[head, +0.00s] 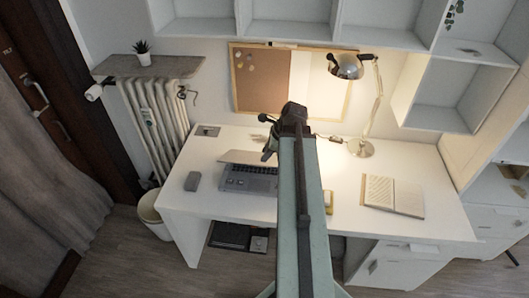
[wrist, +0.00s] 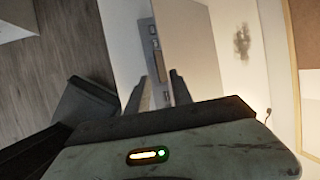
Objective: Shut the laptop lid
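The laptop has a grey keyboard base (head: 248,181) resting on the white desk. Its lid (head: 246,157) is tilted forward over the back of the base, partly open, with the front keys still showing. In the wrist view the lid (wrist: 188,48) is a broad tan panel beside a narrow grey strip of the base (wrist: 150,45). My gripper (head: 267,152) is by the lid's right end in the head view. In the wrist view my gripper (wrist: 160,76) has its two fingers apart with nothing held between them. Contact with the lid cannot be told.
A lamp (head: 363,147) and an open book (head: 393,195) stand to the right on the desk (head: 340,205). A corkboard (head: 262,80) is on the wall behind. My arm hides the desk's middle.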

